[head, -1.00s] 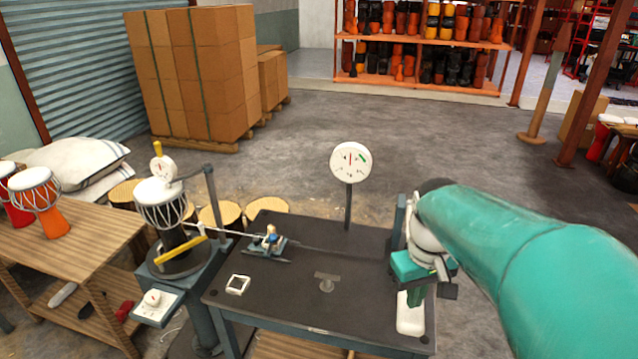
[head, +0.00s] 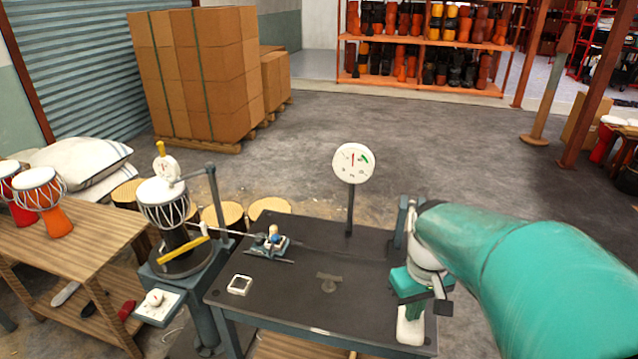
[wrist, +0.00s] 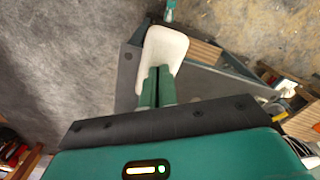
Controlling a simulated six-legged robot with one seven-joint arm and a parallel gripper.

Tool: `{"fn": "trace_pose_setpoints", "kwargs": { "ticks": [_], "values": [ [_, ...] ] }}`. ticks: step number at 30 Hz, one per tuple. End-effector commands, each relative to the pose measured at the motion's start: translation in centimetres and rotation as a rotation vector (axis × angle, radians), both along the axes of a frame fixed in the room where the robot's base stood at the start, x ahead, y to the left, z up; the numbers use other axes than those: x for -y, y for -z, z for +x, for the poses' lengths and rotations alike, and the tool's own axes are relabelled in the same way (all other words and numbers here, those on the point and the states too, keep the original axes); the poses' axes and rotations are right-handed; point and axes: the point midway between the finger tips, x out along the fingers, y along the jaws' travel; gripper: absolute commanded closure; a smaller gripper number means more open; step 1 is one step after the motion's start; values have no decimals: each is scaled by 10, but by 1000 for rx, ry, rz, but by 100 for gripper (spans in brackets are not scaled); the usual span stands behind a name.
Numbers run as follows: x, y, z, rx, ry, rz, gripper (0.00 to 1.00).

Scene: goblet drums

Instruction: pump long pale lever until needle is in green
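A round white gauge (head: 353,163) stands on a post at the back of the dark bench. Its red needle points nearly straight up, and the green band lies to its right, so the needle is outside the green. A pale rounded piece, apparently the end of the long lever (head: 409,331), shows below my gripper (head: 412,300) at the bench's right side. In the wrist view the pale lever (wrist: 168,42) extends past my green fingers (wrist: 157,72). The fingers are close together over it, with a thin dark line between them. The contact and most of the lever are hidden.
A goblet drum (head: 165,203) is on a stand left of the bench (head: 300,300). A small blue-grey fixture (head: 268,245) and a white-framed square (head: 239,285) are on the bench top. A wooden table (head: 85,230) with drums is at far left. Open floor lies behind.

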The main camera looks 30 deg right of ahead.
Motion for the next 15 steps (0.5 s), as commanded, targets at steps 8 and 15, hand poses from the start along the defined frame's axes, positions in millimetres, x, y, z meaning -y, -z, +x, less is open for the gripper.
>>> {"fn": "trace_pose_setpoints", "kwargs": {
  "ticks": [8,15],
  "values": [
    [1,31,1,-1,0,0,100],
    [2,57,2,-1,1,0,100]
  ]
}}
